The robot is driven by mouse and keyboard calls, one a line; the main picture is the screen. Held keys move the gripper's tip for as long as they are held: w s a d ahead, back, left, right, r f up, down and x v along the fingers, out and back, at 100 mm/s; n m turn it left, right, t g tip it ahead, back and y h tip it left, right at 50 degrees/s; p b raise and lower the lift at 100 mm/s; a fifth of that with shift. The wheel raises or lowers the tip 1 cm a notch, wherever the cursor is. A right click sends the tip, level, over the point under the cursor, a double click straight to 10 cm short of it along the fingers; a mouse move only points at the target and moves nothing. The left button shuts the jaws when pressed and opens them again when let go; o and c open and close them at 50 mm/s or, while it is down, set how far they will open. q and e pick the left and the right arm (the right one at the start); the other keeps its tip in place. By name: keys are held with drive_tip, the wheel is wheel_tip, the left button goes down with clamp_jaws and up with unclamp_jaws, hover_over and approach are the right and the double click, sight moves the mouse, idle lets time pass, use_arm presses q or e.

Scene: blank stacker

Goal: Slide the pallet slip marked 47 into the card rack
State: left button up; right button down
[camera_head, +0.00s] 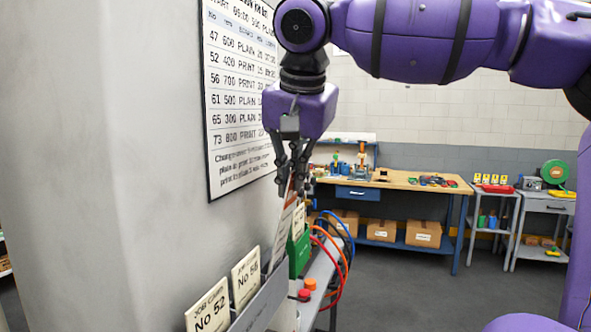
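My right gripper (291,186) points down in front of the wall, its fingertips closed on the upper end of a thin pale slip (284,230). The slip is seen nearly edge-on and slants down to the rack; I cannot read its number. I cannot tell how far its lower end is inside a slot. The grey card rack (262,305) runs along the wall at the lower middle. Cards marked No 52 (208,312) and No 56 (246,278) stand in its nearer part. My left gripper is not in view.
A schedule board (236,110) hangs on the wall. Beyond the slip are a green box (299,252) with another pale card, red and orange buttons (309,284) and looping cables (345,262). A workbench (410,184) stands farther back; the floor on the right is clear.

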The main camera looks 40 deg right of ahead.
drive_tip(key=shift+f, duration=0.3)
drive_tip(key=c, duration=1.9)
unclamp_jaws()
drive_tip(key=shift+o, duration=0.2)
drive_tip(key=v, duration=1.2)
